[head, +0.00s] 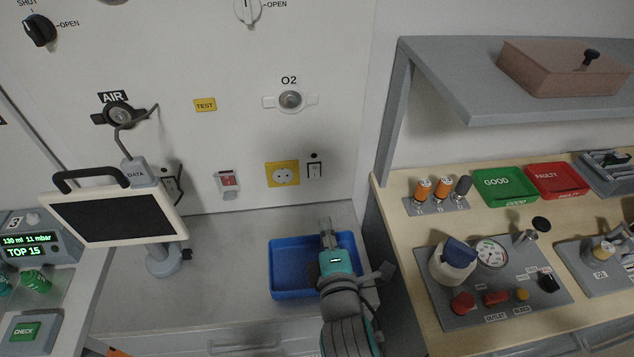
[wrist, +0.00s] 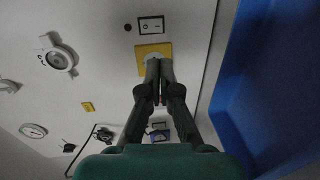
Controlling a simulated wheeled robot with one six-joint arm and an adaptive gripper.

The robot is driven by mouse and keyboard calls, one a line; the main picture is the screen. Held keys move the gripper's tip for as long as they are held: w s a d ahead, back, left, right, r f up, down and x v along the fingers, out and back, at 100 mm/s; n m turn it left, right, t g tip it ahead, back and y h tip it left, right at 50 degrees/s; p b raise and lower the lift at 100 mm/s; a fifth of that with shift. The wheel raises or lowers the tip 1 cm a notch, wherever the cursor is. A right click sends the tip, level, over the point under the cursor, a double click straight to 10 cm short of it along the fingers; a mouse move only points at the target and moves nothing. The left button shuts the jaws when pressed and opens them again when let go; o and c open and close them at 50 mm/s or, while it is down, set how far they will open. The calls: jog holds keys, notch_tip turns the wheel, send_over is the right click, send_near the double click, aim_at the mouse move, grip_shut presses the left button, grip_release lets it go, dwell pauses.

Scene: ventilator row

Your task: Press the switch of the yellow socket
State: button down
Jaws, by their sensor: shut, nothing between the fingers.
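The yellow socket (head: 283,174) is on the white back wall, low and right of centre in the head view. Its switch (head: 314,167) is a small white rocker in a black frame just to its right, with a black dot above. In the wrist view the socket (wrist: 142,52) is partly hidden behind my fingertips, and the switch (wrist: 151,24) is clear above it, marked with a circle and a dash. My gripper (head: 326,224) is shut and empty, in front of the wall and lower than the switch in the head view. It also shows in the wrist view (wrist: 159,63).
A blue tray (head: 286,292) lies beneath my gripper on the grey counter. A red-and-white wall fitting (head: 228,181) is left of the socket, and the O2 outlet (head: 290,99) above it. A monitor (head: 115,217) stands left. The wooden bench (head: 400,240) and shelf (head: 470,108) bound the right.

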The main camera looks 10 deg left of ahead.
aim_at(315, 177)
jog(key=x, duration=1.4)
jog(key=shift+w+a+f, duration=0.1)
jog(key=shift+w+f, duration=0.05)
jog(key=shift+w, duration=0.1)
jog(key=shift+s, duration=0.15)
